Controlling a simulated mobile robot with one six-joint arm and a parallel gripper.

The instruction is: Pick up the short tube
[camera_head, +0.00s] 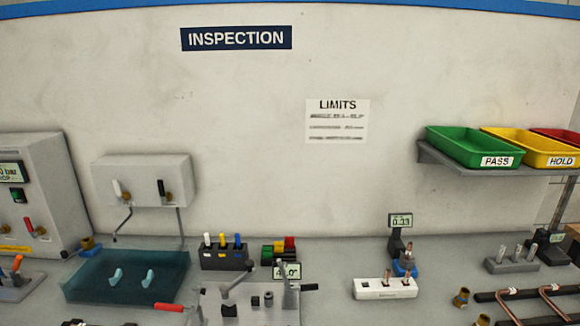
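My gripper is not in view. Several short upright pieces could be the short tube, and I cannot tell which one it is. Small copper-coloured pieces (388,276) stand in a white block (372,292) at the bench's front right of centre. Longer bent copper tubes (510,304) lie across dark rails at the lower right.
A grey block (512,265) with upright pins and brass fittings (461,298) stand at the right. A fixture with red and black handles (245,305) and a blue-green tray (128,280) are left. A shelf above holds a green PASS bin (475,146) and yellow HOLD bin (535,147).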

